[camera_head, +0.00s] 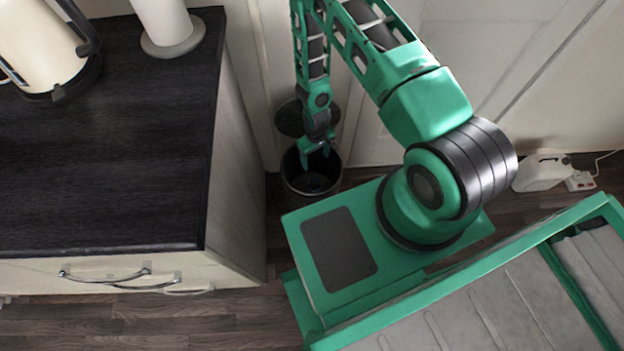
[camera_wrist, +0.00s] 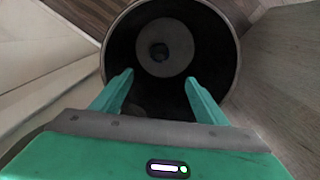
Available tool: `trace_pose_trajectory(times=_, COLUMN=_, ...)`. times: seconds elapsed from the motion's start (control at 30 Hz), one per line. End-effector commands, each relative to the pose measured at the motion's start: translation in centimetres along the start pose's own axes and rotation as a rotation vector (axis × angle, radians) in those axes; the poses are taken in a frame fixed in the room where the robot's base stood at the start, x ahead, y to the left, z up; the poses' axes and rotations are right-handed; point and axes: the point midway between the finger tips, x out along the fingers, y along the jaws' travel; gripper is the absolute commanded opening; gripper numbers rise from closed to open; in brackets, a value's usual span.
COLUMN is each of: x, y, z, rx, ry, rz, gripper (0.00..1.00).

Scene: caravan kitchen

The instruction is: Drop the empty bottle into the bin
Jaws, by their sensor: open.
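The bin (camera_head: 290,186) is a dark round container on the floor beside the counter, with its top open. A dark lid (camera_head: 291,118) appears raised behind it. My gripper (camera_head: 315,155) points down over the bin's mouth, its fingers apart. In the wrist view my gripper (camera_wrist: 158,80) has nothing between its fingertips, and the bin's rim (camera_wrist: 236,62) surrounds them. A grey disc (camera_wrist: 180,40) with a dark centre shows deep inside the bin. Something dim lies in the shadow below the fingers; I cannot tell whether it is the bottle. No bottle is clearly visible elsewhere.
The dark counter (camera_head: 110,175) with drawers stands left of the bin. A cream kettle (camera_head: 45,45) and a white cylindrical holder (camera_head: 165,20) stand on it. A white jug (camera_head: 541,173) and a power strip (camera_head: 579,181) lie on the floor by the right wall.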

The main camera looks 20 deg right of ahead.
Motion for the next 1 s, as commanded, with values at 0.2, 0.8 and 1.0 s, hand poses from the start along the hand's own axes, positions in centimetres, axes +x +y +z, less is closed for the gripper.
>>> trace_pose_trajectory(times=0.2, x=-3.5, y=0.0, z=-0.2, rx=0.0, ry=0.002, rz=0.0, gripper=0.67)
trace_pose_trajectory(times=0.8, x=-9.8, y=0.1, z=-0.3, rx=0.0, ry=-0.002, rz=0.0, gripper=0.67)
trace_pose_trajectory(times=1.0, x=-9.8, y=0.1, z=-0.3, rx=0.0, ry=-0.002, rz=0.0, gripper=0.67)
